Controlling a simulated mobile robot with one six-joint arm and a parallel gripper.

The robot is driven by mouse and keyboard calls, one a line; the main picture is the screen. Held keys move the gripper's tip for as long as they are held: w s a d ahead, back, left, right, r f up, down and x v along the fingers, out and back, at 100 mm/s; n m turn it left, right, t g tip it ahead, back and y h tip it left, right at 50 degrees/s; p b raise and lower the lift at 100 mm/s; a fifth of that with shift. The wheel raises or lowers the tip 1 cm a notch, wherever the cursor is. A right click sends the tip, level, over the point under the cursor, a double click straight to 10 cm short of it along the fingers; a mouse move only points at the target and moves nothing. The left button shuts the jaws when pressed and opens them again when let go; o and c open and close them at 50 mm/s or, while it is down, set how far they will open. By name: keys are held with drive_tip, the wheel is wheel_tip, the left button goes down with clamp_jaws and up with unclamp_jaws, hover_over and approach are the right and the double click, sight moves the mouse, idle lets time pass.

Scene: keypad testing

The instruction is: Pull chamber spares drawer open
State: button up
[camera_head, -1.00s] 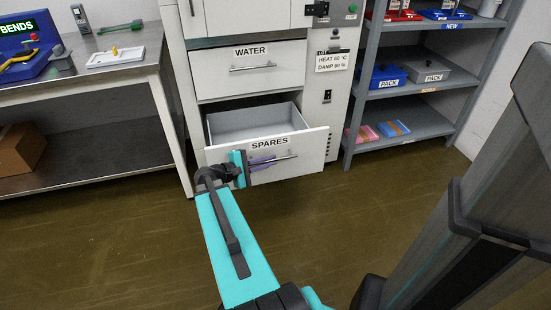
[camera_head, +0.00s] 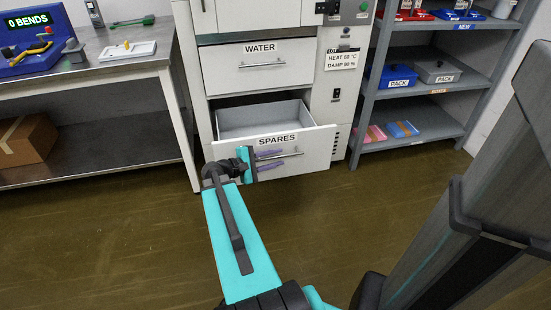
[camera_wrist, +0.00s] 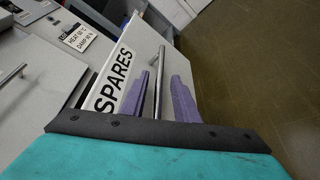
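The chamber spares drawer (camera_head: 315,149), white with a "SPARES" label, stands partly open below the "WATER" drawer, and its grey inside shows empty where visible. Its bar handle (camera_head: 290,155) runs across the front and also shows in the wrist view (camera_wrist: 159,78). My gripper (camera_head: 270,160) is at the drawer front, with its purple fingers on either side of the handle. In the wrist view the fingers of my gripper (camera_wrist: 160,98) stand apart, with a narrow gap between each finger and the bar. The teal gripper body hides the lower part of that view.
A metal workbench (camera_head: 110,66) stands left of the cabinet, with a cardboard box (camera_head: 28,142) on its lower shelf. A grey shelf unit (camera_head: 420,130) stands close on the right. The brown floor (camera_head: 120,240) before the drawer is clear apart from my arm.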

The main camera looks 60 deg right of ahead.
drive_tip(key=p+v, duration=0.2)
drive_tip(key=v, duration=1.1)
drive_tip(key=shift+a+p, duration=0.2)
drive_tip(key=shift+p, duration=0.2)
drive_tip(key=shift+w, duration=0.1)
drive_tip(key=w+a+f+n+t+p, duration=0.1)
drive_tip(key=w+a+n+t+p, duration=0.25)
drive_tip(key=a+p, duration=1)
drive_tip(key=s+a+f+m+y+p, duration=0.1)
drive_tip(key=s+a+f+y+p, duration=0.2)
drive_tip(key=a, duration=0.8)
drive_tip(key=s+a+f+m+y+p, duration=0.1)
drive_tip(key=s+a+f+y+p, duration=0.2)
drive_tip(key=a, duration=0.8)
drive_tip(key=s+a+f+m+y+p, duration=0.1)
drive_tip(key=s+a+f+y+p, duration=0.2)
drive_tip(key=a+f+y, duration=0.4)
drive_tip(key=s+a, duration=0.1)
drive_tip(key=a, duration=0.2)
drive_tip(key=shift+s+a, duration=0.25)
drive_tip(key=shift+a, duration=0.15)
